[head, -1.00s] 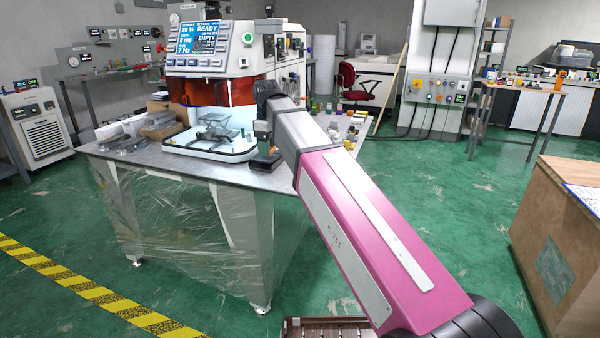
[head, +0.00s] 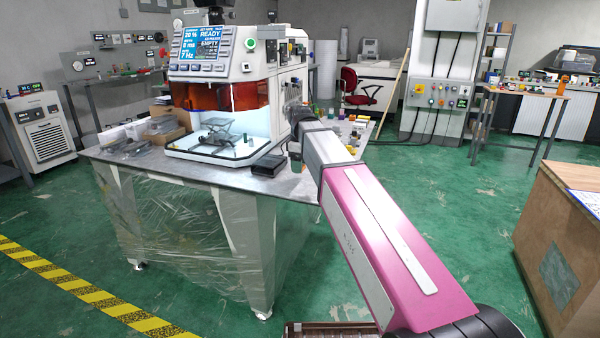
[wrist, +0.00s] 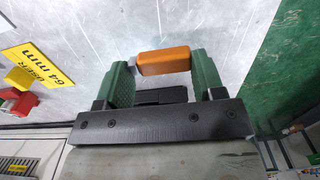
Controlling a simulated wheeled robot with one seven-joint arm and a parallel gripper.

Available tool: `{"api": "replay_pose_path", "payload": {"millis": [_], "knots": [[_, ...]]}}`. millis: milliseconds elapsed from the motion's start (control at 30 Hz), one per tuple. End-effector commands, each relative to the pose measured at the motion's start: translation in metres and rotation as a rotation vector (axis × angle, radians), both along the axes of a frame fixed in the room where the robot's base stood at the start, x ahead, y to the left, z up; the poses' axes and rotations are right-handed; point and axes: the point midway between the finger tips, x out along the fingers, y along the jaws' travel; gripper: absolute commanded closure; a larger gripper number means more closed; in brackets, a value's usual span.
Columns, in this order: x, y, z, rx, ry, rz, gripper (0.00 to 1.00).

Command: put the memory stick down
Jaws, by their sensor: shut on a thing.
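The memory stick (wrist: 164,61) is an orange block with a small metal end at its left, seen in the wrist view. My gripper (wrist: 164,72) has two green fingers, shut on the stick, one at each side. The grey metal table top (wrist: 110,30) shows behind the stick; I cannot tell whether the stick touches it. In the head view, my arm reaches over the table's right side (head: 240,188), and the fingers and stick are hidden or too small to make out.
A machine with a lit chamber (head: 215,135) and a screen stands on the table. A black box (head: 267,167) lies at the table's front edge. A yellow label (wrist: 38,65) and red and yellow blocks (wrist: 15,102) are at the left in the wrist view. The table edge is at the right there.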

Motion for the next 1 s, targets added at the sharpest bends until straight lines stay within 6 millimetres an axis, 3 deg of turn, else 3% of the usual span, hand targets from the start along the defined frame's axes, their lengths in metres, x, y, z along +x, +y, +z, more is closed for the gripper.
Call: {"api": "replay_pose_path", "payload": {"millis": [233, 900, 933, 1000], "knots": [[-0.001, 0.0, -0.03, 0.0, 0.0, -0.001, 0.63], [0.0, 0.0, -0.041, 0.0, 0.0, -0.001, 0.63], [0.0, 0.0, -0.041, 0.0, 0.0, -0.001, 0.34], [0.0, 0.0, -0.041, 0.0, 0.0, -0.001, 0.12]]}}
